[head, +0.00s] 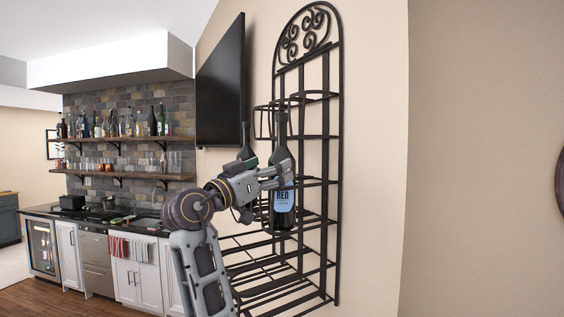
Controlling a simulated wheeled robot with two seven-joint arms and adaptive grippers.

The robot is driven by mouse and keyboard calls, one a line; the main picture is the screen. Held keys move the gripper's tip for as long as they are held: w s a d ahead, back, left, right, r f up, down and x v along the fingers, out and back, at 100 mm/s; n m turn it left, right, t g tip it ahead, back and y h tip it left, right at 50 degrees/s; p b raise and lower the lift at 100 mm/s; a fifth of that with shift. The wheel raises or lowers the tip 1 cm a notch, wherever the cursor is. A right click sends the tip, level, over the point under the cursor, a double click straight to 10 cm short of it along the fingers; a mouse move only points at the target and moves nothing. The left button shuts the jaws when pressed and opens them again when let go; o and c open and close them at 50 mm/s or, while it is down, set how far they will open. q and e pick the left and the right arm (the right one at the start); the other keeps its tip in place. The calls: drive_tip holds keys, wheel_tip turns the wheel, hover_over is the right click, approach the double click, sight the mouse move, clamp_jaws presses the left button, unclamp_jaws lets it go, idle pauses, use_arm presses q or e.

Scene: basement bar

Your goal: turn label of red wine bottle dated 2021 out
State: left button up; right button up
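A dark wine bottle (283,222) with a light blue label reading "RED" (284,196) stands upright at the wall rack, its label facing me. The date on it is too small to read. My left gripper (281,175) is at the bottle's shoulder, just above the label, with its fingers overlapping the glass. I cannot tell whether the fingers are closed on it or just beside it. A second dark bottle (247,144) stands behind and to the left, its lower part hidden by my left gripper and arm. My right gripper is not in view.
The black metal wine rack (325,150) stands against the beige wall, with empty lower tiers. A dark television (221,90) hangs to its left. Further left are bottle shelves (130,140) and a counter with white cabinets. Right of the rack is bare wall.

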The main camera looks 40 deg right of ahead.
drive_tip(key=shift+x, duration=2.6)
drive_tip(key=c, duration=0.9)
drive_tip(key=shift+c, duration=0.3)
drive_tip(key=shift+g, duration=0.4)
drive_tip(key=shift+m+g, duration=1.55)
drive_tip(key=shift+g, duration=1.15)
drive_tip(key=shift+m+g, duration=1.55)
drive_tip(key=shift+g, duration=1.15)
